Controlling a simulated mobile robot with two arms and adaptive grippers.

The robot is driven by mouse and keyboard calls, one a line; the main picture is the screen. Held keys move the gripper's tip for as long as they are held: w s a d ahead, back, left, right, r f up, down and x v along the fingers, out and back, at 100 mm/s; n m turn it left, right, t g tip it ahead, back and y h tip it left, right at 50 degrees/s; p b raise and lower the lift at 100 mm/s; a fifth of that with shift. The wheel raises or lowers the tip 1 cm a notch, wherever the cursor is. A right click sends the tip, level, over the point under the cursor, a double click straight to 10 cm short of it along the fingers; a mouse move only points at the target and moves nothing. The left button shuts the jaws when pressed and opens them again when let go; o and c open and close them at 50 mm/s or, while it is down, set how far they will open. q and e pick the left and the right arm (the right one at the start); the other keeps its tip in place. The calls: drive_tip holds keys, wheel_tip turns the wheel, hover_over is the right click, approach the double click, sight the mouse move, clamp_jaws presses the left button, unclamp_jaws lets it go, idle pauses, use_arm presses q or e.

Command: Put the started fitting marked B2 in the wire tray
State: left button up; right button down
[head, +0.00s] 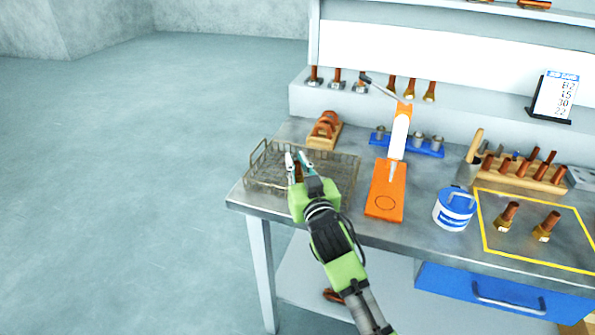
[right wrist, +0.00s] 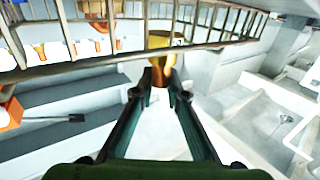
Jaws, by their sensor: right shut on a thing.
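The wire tray (head: 262,183) is a shallow wire-mesh basket at the left front of the bench. It also shows in the right wrist view as a barred wall (right wrist: 88,65) across the top. My right gripper (head: 299,163) is over the tray, shut on a fitting (right wrist: 161,42) with a brass body and copper end. In the head view that fitting is a small brown patch between the fingers. The fingers hide part of it, and no B2 mark is legible. I cannot tell whether it touches the tray floor. My left gripper is not in view.
Behind the tray is a wooden block with copper pieces (head: 324,131). To its right stand an orange-based stand (head: 384,205) and a blue-and-white tub (head: 454,208). Two copper-and-brass fittings (head: 507,216) stand inside a yellow outline. A card stand (head: 555,97) is behind.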

wheel_tip(320, 180, down, 2)
drive_tip(key=shift+f, duration=0.25)
drive_tip(key=shift+f, duration=0.1)
drive_tip(key=c, duration=2)
unclamp_jaws()
drive_tip(key=v, duration=1.2)
drive_tip(key=shift+s+b, duration=0.1)
drive_tip(key=shift+b, duration=0.2)
